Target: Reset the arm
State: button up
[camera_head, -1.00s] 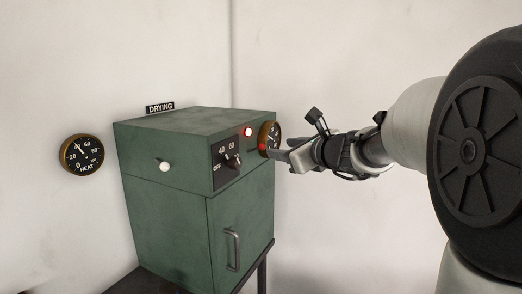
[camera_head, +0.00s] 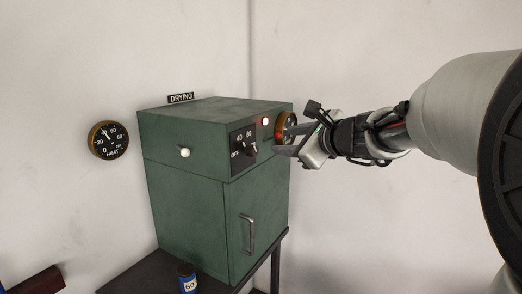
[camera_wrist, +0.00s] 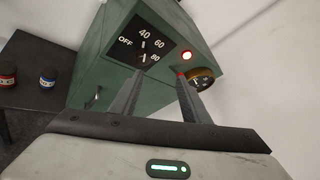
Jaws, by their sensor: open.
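My gripper (camera_head: 283,151) is open and empty at the right side of the green drying cabinet (camera_head: 190,205), close to its front face. In the wrist view, the two fingers (camera_wrist: 157,97) stand apart below the dial panel (camera_wrist: 142,43) marked OFF, 40, 60 and 80. The dial's black knob (camera_head: 251,149) shows in the head view, left of my gripper. I cannot tell whether a finger touches the cabinet.
A red lamp (camera_head: 265,121) glows on the cabinet, and a round gauge (camera_wrist: 201,76) is partly hidden by a finger. A HEAT gauge (camera_head: 108,140) hangs on the left wall. A jar labelled 60 (camera_head: 187,279) stands on the dark table (camera_head: 135,279). The right wall area is bare.

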jog(key=s+a+f+n+g+b, duration=0.1)
jog(key=s+a+f+n+g, duration=0.25)
jog(key=s+a+n, duration=1.05)
jog(key=s+d+f+n+g+h+p, duration=0.1)
jog(key=s+d+f+n+g+h, duration=0.1)
jog(key=s+d+f, duration=0.4)
jog(key=s+d+f+n+g+h+p, duration=0.1)
jog(key=s+d+f+n+h, duration=0.3)
jog(key=s+d, duration=0.5)
jog(key=s+f+n+g, duration=0.1)
jog(key=s+f+n, duration=0.1)
jog(key=s+n, duration=0.1)
jog(key=shift+s+d+n, duration=0.3)
jog(key=shift+s+d, duration=0.1)
